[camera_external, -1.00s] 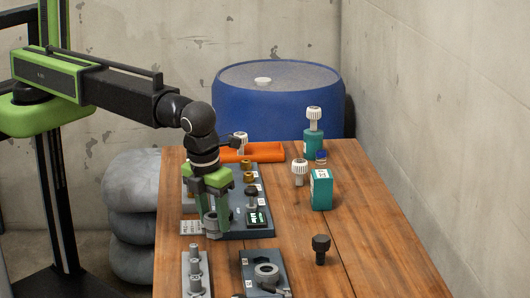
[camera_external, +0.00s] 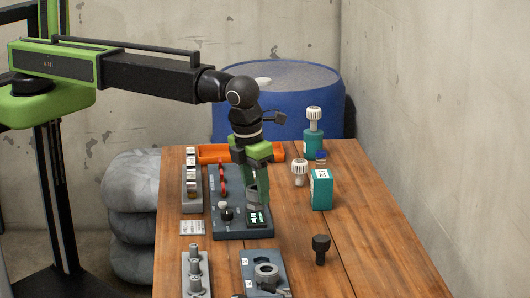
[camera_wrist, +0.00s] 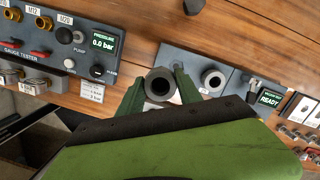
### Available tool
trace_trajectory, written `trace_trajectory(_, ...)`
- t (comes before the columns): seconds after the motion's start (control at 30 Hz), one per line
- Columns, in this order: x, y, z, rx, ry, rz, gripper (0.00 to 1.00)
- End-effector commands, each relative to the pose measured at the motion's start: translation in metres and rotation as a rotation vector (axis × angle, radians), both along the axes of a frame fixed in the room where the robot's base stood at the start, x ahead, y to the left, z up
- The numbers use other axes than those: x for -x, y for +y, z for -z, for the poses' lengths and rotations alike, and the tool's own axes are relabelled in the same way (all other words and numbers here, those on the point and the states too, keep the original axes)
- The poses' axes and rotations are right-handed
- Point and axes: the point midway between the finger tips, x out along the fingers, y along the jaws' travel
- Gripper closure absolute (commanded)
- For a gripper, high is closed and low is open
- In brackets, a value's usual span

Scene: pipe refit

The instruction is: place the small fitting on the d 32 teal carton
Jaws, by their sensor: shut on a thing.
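My gripper (camera_external: 258,204) is shut on a grey ring-shaped fitting (camera_external: 252,194) and holds it over the right side of the dark panel. In the wrist view the fitting (camera_wrist: 160,84) is between the green fingers, with its dark bore facing the camera. A teal carton (camera_external: 321,190) stands upright on the table, to the right of my gripper, with a pale label on top. A second teal carton (camera_external: 312,145) stands farther back, with a white knobbed fitting (camera_external: 314,115) on it. I cannot read the size marks on either carton.
The dark gauge tester panel (camera_external: 228,230) lies below my gripper. A white knobbed fitting (camera_external: 300,171) stands beside the nearer carton. A black knobbed part (camera_external: 320,248) stands nearer the front. An orange tray (camera_external: 213,153) is behind.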

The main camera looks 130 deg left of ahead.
Motion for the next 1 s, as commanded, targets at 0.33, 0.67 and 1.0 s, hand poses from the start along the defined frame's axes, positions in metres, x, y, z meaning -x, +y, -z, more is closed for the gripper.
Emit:
trace_trajectory(0.33,0.038,0.189,-0.048,0.0,-0.005,-0.181,0.99)
trace_trajectory(0.67,0.062,0.246,-0.057,-0.001,-0.006,-0.257,0.99)
trace_trajectory(1.0,0.059,0.307,-0.011,0.0,-0.006,-0.259,0.99)
